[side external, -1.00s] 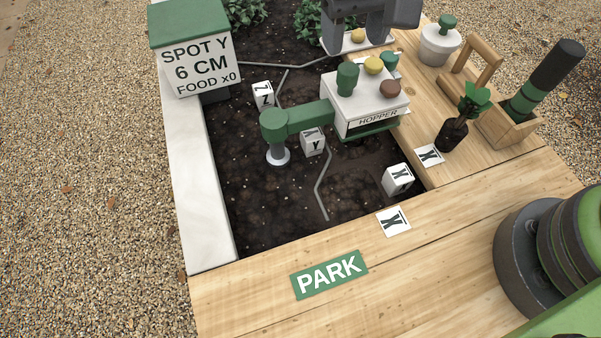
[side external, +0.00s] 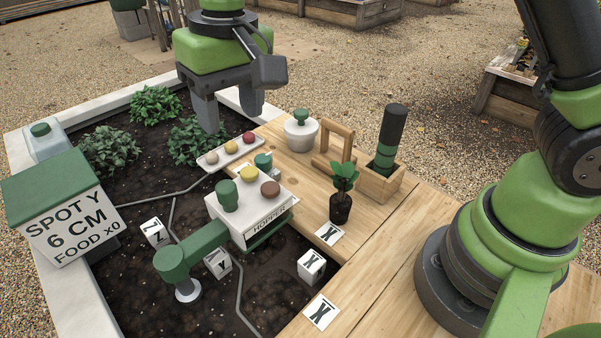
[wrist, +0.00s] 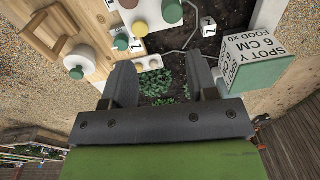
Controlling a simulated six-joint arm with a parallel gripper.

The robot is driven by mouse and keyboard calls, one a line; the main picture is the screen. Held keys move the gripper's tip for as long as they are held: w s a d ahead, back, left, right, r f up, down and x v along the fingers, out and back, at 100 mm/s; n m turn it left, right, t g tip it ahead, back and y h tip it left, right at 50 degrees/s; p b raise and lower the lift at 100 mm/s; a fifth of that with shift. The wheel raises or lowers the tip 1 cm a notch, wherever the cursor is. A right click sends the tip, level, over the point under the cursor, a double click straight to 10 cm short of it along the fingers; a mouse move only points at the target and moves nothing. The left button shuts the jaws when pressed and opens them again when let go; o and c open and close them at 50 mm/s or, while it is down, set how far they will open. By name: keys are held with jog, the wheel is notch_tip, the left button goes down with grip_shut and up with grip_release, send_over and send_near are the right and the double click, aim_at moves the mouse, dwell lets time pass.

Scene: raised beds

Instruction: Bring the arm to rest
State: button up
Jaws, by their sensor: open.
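My gripper (side external: 230,122) hangs fingers down above the far part of the soil bed, behind the white strip of balls. Its two grey fingers are apart. The white strip (side external: 213,165) carries a beige, a yellow and a red ball. The white hopper (side external: 237,218), with a green knob and yellow and brown knobs on top, stands nearer the side camera, apart from the gripper.
A SPOT Y box (side external: 65,215) stands at the bed's left. A lidded pot (side external: 300,132), a wooden caddy with a dark green-banded cylinder (side external: 390,140) and a potted seedling (side external: 341,192) stand on the planks. Lettered cubes (side external: 312,266) sit in the soil.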

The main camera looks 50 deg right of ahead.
jog(key=s+d+r+m+t+y, duration=0.2)
jog(key=s+d+r+t, duration=0.2)
jog(key=s+d+r, duration=0.75)
jog(key=s+d+f+m+t, duration=0.1)
jog(key=s+f+t, duration=0.1)
jog(key=s, duration=0.5)
jog(key=shift+s+d+h, duration=0.2)
jog(key=shift+d+h, duration=0.1)
dwell(1.3)
